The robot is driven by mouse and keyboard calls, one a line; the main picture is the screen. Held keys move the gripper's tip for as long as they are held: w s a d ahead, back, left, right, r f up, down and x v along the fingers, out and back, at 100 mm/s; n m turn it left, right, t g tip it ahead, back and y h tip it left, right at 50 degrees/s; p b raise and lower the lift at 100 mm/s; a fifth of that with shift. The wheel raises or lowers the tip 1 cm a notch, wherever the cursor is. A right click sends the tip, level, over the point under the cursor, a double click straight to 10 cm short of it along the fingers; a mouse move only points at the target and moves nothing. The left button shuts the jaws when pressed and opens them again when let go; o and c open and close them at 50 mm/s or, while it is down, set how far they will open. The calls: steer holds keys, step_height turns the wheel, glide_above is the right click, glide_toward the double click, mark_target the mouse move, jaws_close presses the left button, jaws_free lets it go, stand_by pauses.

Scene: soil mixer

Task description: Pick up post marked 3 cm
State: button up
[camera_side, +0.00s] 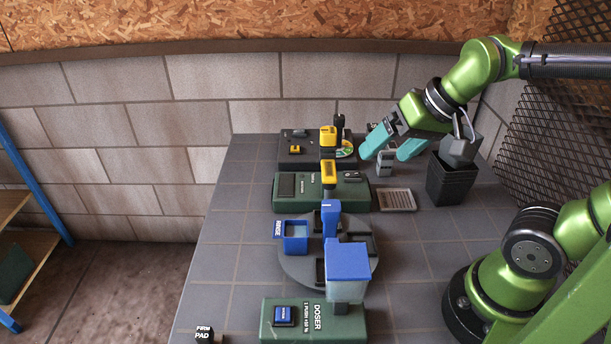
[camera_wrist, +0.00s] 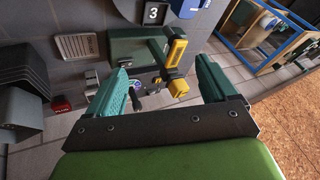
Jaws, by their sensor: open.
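My gripper (camera_side: 390,150) has two teal fingers, open and empty, over the far right part of the table. It also shows in the wrist view (camera_wrist: 162,72). I cannot read "3 cm" on any post. A small grey block (camera_side: 385,162) with a blurred label stands beside the fingers in the side view. A dark upright post (camera_side: 339,127) stands at the back, beside a yellow-topped piece (camera_side: 327,136). In the wrist view, a black face marked 3 (camera_wrist: 153,13) shows at the top edge, near blue parts. I cannot tell whether it is a post.
Dark stacked pots (camera_side: 452,182) stand at the table's right, near a slatted tray (camera_side: 412,199). A green device (camera_side: 290,204) with a yellow part is left of the tray. A grey turntable (camera_side: 298,268) carries blue containers, with a green doser (camera_side: 345,328) in front. The table's left strip is clear.

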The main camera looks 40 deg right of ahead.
steer(key=w+d+f+m+g+h, duration=0.25)
steer(key=w+d, duration=0.35)
steer(key=d, duration=0.5)
steer(key=m+h, duration=0.2)
steer(key=h, duration=0.1)
glide_toward(388, 145)
steer(key=shift+n+g+y, duration=0.25)
steer(key=shift+y, duration=0.1)
steer(key=x, duration=0.6)
steer(key=shift+w+d+f, duration=0.1)
steer(key=shift+w+d, duration=0.05)
steer(key=shift+d, duration=0.3)
steer(key=shift+x, duration=2.95)
steer(key=shift+w+a, duration=0.1)
steer(key=shift+a, duration=0.05)
steer(key=c, duration=1.1)
